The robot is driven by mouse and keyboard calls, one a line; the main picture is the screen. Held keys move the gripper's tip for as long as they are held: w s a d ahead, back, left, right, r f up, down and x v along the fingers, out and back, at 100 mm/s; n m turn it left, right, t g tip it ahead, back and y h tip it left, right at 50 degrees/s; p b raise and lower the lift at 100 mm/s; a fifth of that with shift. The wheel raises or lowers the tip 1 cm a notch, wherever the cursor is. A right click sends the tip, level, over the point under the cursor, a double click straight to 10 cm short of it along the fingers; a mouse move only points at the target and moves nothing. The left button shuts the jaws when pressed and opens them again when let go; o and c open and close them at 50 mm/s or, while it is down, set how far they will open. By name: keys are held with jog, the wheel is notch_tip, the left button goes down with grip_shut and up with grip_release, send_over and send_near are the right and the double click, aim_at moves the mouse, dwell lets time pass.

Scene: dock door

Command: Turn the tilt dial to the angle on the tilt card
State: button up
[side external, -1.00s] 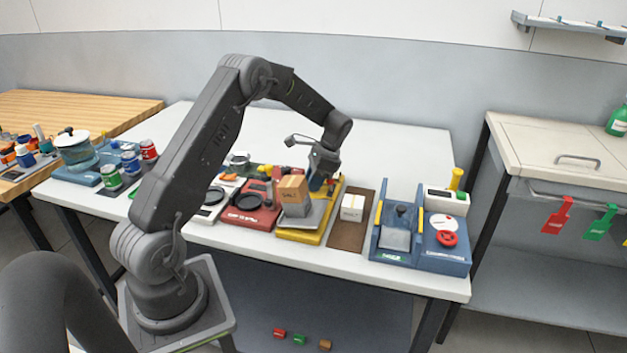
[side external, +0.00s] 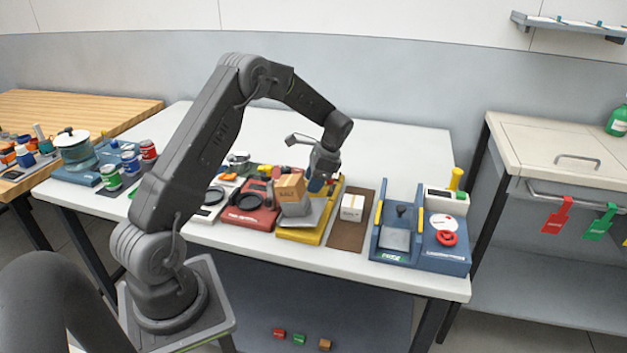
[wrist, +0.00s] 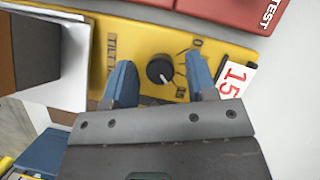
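The black tilt dial (wrist: 159,69) sits on the yellow tilt base (wrist: 137,38) in the wrist view. A white mark on the dial points toward the lower part of the printed scale, which has a 0 at its upper end. The tilt card (wrist: 234,86) reads 15 in red and lies right of the dial. My gripper (wrist: 160,66) is open, with one blue finger on each side of the dial and a gap to it on both sides. In the side view, my gripper (side external: 321,183) is over the right back of the yellow base (side external: 300,236), hiding the dial.
A cardboard box (side external: 290,187) rests on the tilted grey plate (side external: 299,217) just left of my gripper. A red scale unit (side external: 247,217) stands to the left. A white box (side external: 352,207) on a brown mat and a blue station (side external: 445,260) stand to the right.

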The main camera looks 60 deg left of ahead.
jog(key=shift+r, duration=0.1)
jog(key=v, duration=1.3)
jog(key=shift+r, duration=0.3)
jog(key=shift+w+d, duration=0.1)
jog(key=s+d+r+n+t, duration=0.1)
jog(key=s+d+r+t, duration=0.2)
jog(key=s+d+r, duration=0.4)
jog(key=s+d+r+n+t, duration=0.1)
jog(key=s+d+r+t, duration=0.2)
jog(key=d, duration=0.5)
jog(key=s+d+f+n+t+h, duration=0.1)
jog(key=s+d+t, duration=0.1)
jog(key=s+d, duration=0.3)
jog(key=s+d+f+n+t, duration=0.1)
jog(key=s+d, duration=0.4)
jog(key=s, duration=0.6)
jog(key=shift+n+t+h, duration=0.3)
jog(key=shift+t+h, duration=0.1)
